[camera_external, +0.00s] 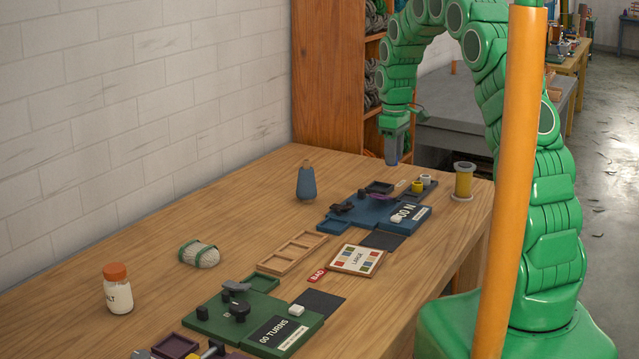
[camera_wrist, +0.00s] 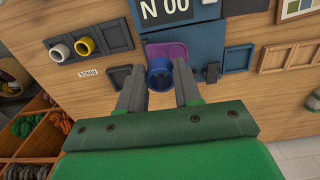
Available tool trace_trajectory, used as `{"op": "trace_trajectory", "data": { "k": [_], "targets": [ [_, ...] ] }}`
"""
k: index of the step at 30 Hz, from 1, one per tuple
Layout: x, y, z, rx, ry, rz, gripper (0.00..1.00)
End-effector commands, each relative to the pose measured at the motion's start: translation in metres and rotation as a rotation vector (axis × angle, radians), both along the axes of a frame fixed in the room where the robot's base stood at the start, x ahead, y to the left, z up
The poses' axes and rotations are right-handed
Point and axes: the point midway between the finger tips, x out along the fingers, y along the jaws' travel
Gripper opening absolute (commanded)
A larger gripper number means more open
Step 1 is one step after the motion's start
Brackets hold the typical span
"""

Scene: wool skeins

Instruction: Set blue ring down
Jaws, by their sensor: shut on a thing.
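In the external view the ring is a small blue shape (camera_external: 391,160) at the fingertips, clear of the table. A dark holder (camera_wrist: 110,42) carries a white ring (camera_wrist: 61,52) and a yellow ring (camera_wrist: 84,46); they also show in the external view, the yellow one (camera_external: 417,187) nearer than the white one (camera_external: 426,179).
A purple piece (camera_wrist: 176,49) and a dark square tray (camera_wrist: 120,79) lie near the held ring. Bare table lies between the cone and the white skein (camera_external: 202,256).

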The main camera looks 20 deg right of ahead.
Motion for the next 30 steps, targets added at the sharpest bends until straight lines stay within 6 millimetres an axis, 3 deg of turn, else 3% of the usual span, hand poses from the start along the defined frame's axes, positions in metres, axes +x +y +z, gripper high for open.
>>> {"op": "trace_trajectory", "data": {
  "k": [9,15,23,30],
  "targets": [
    [0.048,0.067,-0.002,0.006,-0.006,0.010,0.06],
    [0.060,0.095,-0.005,0.008,0.000,0.015,0.06],
    [0.072,0.105,-0.008,0.011,-0.001,0.016,0.06],
    [0.094,0.109,-0.018,0.012,-0.004,0.016,0.06]
  ]
}}
